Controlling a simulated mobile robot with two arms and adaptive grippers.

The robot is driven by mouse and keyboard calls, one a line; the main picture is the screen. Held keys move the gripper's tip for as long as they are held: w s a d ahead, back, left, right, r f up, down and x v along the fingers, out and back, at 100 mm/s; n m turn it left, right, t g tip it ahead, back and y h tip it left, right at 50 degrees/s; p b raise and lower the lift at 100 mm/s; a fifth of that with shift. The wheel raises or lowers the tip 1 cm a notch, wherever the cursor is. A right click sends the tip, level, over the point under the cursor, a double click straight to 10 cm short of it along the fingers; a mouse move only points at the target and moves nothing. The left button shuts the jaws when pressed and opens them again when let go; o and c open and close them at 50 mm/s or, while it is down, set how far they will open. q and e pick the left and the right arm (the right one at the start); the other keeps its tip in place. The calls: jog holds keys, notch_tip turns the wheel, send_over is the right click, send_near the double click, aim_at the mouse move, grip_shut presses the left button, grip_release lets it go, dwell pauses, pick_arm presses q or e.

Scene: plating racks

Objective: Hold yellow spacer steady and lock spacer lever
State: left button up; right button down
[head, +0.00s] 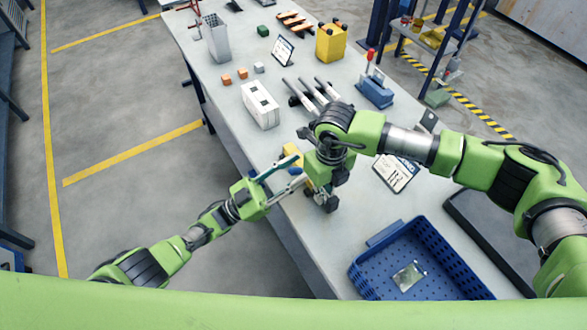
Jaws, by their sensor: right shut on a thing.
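A yellow piece, which I take to be the yellow spacer (291,151), shows at the table's left edge, mostly hidden behind my grippers. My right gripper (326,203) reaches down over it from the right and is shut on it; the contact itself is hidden. My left gripper (303,169) comes in from the left, over the table edge. Its two long prongs, one teal and one grey, are apart and point at the yellow piece. Whether they touch it cannot be told. I cannot make out the spacer lever.
A blue crate (373,283) with a small item stands at the near end. A printed card (397,173) lies right of my grippers. Grey rods (312,92), a white block (260,104), a blue device with a red-knobbed lever (376,92) and a yellow box (331,43) stand farther back.

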pick_arm(q)
jog(key=v, duration=0.5)
jog(key=shift+a, duration=0.1)
jog(key=s+a, duration=0.4)
jog(key=a, duration=0.7)
jog(key=shift+s, duration=0.4)
jog(key=shift+w+d, duration=0.1)
jog(key=w+d+y, duration=0.2)
jog(key=d, duration=0.3)
jog(key=w+d+r+y, duration=0.1)
jog(key=w+d+y, duration=0.1)
jog(key=d, duration=0.3)
jog(key=w+d+n+g+y, duration=0.1)
jog(key=w+d+y, duration=0.1)
jog(key=d, duration=0.3)
jog(key=shift+w+d+r, duration=0.3)
jog(key=shift+w+d, duration=0.05)
jog(key=shift+w, duration=0.2)
